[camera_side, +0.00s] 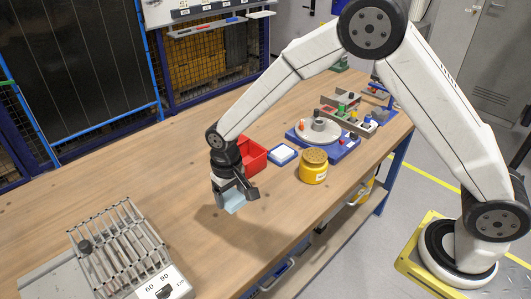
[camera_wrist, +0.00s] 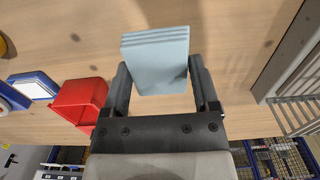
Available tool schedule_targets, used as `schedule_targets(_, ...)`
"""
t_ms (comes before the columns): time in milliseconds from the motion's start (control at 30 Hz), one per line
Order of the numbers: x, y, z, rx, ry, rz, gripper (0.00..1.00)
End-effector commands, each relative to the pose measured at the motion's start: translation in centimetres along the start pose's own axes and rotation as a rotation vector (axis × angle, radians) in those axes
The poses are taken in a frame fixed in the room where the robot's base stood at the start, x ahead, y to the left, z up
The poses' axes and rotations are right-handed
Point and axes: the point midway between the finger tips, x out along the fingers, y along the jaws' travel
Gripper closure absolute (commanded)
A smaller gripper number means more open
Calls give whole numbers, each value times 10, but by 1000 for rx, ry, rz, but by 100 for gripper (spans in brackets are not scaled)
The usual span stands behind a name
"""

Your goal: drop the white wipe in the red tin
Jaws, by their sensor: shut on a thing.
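My gripper (camera_side: 236,194) is shut on a light blue folded wipe (camera_side: 234,204), held above the wooden bench. In the wrist view the wipe (camera_wrist: 157,60) shows as a layered block between the two fingers. The red tin (camera_side: 253,156), an open red container, stands just behind and to the right of my gripper in the side view, partly hidden by it. It also shows left of my gripper in the wrist view (camera_wrist: 84,98). A white flat piece (camera_side: 283,154), perhaps the white wipe, lies in a blue-rimmed tray beside the red tin.
A yellow jar (camera_side: 313,170) with a cork-like lid stands right of the blue tray. A blue rotary jig (camera_side: 325,145) with a round plate is behind it. A metal rack (camera_side: 120,245) stands at the front left.

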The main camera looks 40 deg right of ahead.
Motion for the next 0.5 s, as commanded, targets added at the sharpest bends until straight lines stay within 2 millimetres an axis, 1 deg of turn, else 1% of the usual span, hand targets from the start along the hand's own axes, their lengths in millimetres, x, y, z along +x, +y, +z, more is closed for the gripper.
schedule_targets(333,0,1,-2,1,1,0,87)
schedule_targets(500,-2,10,-13,3,2,-1,87)
